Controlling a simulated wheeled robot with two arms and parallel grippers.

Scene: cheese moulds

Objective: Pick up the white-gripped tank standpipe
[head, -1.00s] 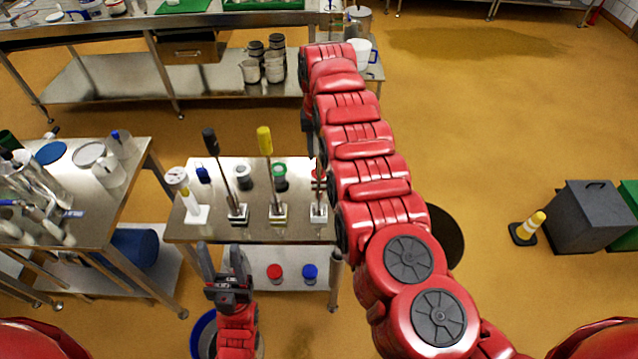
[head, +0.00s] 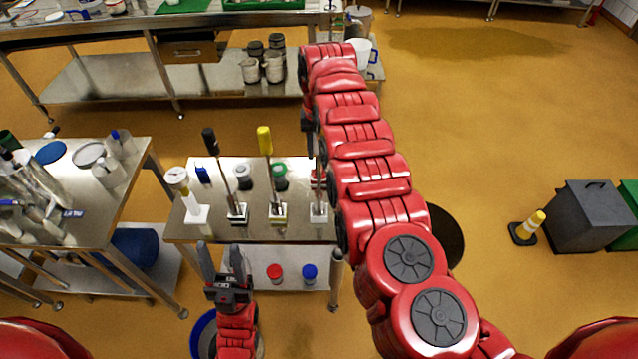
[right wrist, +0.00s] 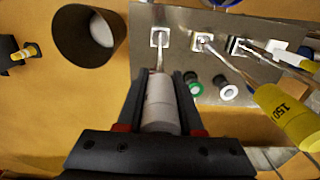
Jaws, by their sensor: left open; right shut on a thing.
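The white-gripped tank standpipe shows in the right wrist view, its white cylindrical grip (right wrist: 160,105) between the fingers of my right gripper (right wrist: 160,82), which is shut on it. Its thin metal rod runs from the grip to a square metal holder (right wrist: 159,38) on the steel table. In the head view the rod (head: 318,186) stands over that holder (head: 319,209), and my right arm hides the grip. I cannot tell whether the rod's end is clear of the holder. My left gripper (head: 221,252) is open and empty, in front of the table.
A yellow-gripped standpipe (head: 265,141) and a black-gripped one (head: 210,142) stand in neighbouring holders on the table (head: 300,232). A dark round bin (right wrist: 90,38) is beside the table.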

